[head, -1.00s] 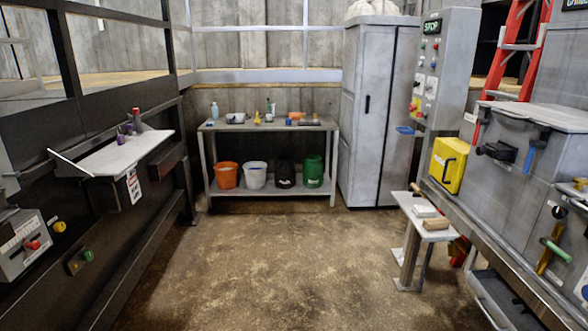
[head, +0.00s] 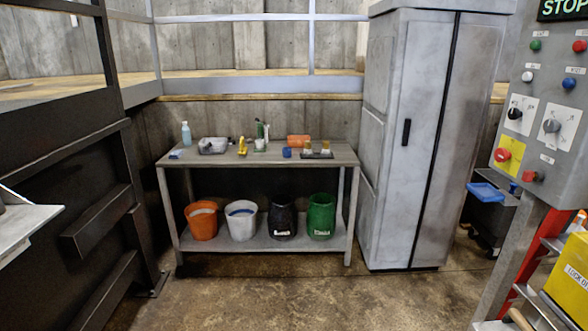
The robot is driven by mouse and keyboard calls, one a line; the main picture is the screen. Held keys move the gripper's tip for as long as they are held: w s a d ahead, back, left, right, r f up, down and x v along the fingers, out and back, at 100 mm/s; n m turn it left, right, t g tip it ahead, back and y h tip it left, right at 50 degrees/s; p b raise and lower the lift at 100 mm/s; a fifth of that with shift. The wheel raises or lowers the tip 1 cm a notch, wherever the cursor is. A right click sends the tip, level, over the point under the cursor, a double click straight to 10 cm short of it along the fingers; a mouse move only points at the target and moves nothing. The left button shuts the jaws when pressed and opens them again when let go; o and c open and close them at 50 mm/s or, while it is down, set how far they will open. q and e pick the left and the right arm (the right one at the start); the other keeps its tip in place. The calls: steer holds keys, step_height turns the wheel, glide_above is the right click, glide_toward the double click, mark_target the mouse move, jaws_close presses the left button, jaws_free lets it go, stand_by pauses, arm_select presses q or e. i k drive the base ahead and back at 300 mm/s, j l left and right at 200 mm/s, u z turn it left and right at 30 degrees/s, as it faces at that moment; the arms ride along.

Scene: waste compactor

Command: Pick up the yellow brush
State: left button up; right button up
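A small yellow object (head: 243,147), which looks like the yellow brush, stands on the grey workbench (head: 180,160) against the back wall. It is left of the middle of the bench top, between a grey tray-like item (head: 213,145) and a white cup with dark and green items in it (head: 260,143). It is too small to make out its bristles. Neither of my grippers is in the head view.
A control panel (head: 540,120) is at the right. The floor before the bench is clear.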

mark_target(241, 152)
steer(key=i, duration=2.75)
